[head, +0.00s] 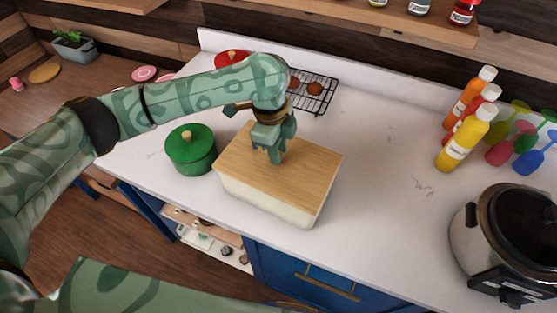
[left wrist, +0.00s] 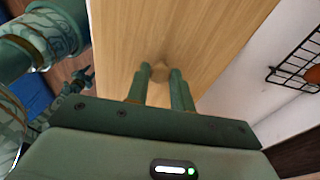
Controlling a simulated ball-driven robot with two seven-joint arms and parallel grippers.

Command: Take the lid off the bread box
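The bread box (head: 265,201) is a cream box near the counter's front edge, in the middle of the head view. Its flat wooden lid (head: 312,165) lies on top and covers the opening. My left gripper (head: 277,157) points down over the lid's middle. In the left wrist view, the lid (left wrist: 200,30) fills much of the picture. A small round wooden knob (left wrist: 159,73) sits between the tips of my left gripper (left wrist: 161,79), with a finger close against each side. The fingers look shut on the knob.
A green lidded pot (head: 191,155) stands just left of the box. A black wire rack (head: 318,93) is behind it. Sauce bottles (head: 466,138), coloured glasses (head: 530,160) and a cooker (head: 505,240) stand at the right. The counter (head: 385,200) right of the box is clear.

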